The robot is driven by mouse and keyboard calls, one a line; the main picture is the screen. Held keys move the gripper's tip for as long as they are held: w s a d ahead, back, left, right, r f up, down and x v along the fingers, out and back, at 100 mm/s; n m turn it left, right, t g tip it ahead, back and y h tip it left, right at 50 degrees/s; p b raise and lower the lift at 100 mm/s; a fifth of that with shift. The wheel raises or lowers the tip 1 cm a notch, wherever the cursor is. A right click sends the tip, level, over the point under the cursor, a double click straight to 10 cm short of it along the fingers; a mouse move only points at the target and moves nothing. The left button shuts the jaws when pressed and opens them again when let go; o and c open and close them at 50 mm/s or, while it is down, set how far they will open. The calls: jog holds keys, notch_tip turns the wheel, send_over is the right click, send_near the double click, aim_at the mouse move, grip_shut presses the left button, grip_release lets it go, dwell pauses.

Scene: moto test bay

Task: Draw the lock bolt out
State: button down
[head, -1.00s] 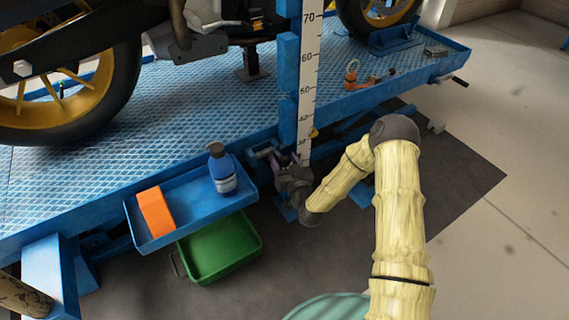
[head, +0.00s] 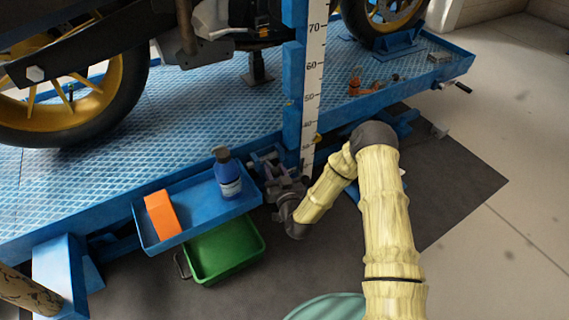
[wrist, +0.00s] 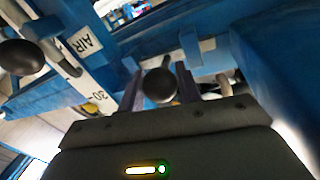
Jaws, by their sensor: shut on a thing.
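The lock bolt's dark round knob (wrist: 160,85) sits between my two finger pads in the wrist view. My gripper (wrist: 159,88) is shut on it, one finger on each side. In the head view my gripper (head: 270,168) is at the side of the blue lift, beside the upright white scale (head: 313,85). The knob is too small and covered to make out there.
A blue tray (head: 200,218) with a blue bottle (head: 228,176) and an orange block (head: 162,214) is left of my gripper. A green bin (head: 225,250) is below. In the wrist view another dark ball knob (wrist: 22,57) is near an AIR label (wrist: 86,40).

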jog(key=shift+s+a+f, duration=0.1)
jog(key=shift+s+a, duration=0.15)
jog(key=c, duration=1)
grip_release()
jog(key=shift+a, duration=0.1)
jog(key=shift+s+d+p, duration=0.35)
jog(key=shift+s+d, duration=0.05)
jog(key=shift+s, duration=0.15)
jog(key=p+v, duration=0.6)
jog(key=v, duration=1)
jog(key=shift+p, duration=0.3)
